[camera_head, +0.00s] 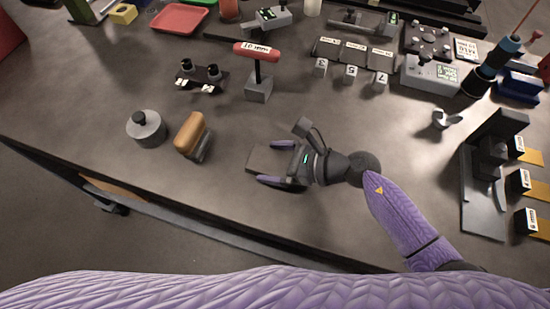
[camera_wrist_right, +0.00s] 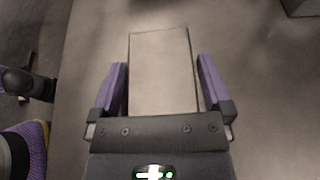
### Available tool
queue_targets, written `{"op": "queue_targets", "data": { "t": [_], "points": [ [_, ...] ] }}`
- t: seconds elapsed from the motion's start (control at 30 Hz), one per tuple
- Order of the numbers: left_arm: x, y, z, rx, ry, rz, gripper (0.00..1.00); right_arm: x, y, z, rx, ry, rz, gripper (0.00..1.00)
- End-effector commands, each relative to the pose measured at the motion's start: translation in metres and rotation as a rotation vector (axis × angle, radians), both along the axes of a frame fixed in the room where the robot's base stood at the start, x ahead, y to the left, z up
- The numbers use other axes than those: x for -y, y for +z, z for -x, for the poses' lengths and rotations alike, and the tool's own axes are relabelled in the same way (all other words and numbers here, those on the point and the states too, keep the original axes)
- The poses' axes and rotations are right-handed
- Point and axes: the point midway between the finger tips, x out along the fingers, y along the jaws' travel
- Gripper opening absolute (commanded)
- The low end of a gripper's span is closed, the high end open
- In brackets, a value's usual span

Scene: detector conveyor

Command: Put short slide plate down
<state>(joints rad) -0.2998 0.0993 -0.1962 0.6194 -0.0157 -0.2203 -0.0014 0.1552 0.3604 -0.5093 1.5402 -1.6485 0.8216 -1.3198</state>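The short slide plate (camera_head: 264,160) is a plain flat grey-brown rectangle, near the middle front of the table in the head view. In the right wrist view the plate (camera_wrist_right: 160,70) lies lengthwise between the fingers, its far end reaching past the fingertips. My right gripper (camera_head: 270,162) has one purple finger along each long side of the plate. The plate is at or just above the tabletop; I cannot tell which. Its near end is hidden by the gripper body. My left gripper is not in view.
A grey lidded pot (camera_head: 147,130) and a tan-topped block (camera_head: 191,134) stand to the left. A red-topped labelled stand (camera_head: 258,75) is behind. Numbered blocks (camera_head: 351,73) and a dark bracket (camera_head: 485,180) are to the right. Table around the plate is clear.

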Motion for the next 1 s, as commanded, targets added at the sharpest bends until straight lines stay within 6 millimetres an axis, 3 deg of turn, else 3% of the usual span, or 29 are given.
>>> {"op": "queue_targets", "data": {
  "t": [0.33,0.8,1.0],
  "points": [
    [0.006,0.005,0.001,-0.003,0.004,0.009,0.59,0.001,0.005,0.000,0.000,0.000,0.000,1.00],
    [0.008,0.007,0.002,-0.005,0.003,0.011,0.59,0.089,0.040,0.029,-0.002,-0.001,0.005,1.00],
    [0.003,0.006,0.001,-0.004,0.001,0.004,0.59,0.105,0.049,0.034,0.000,0.000,0.001,1.00]
  ]
}}
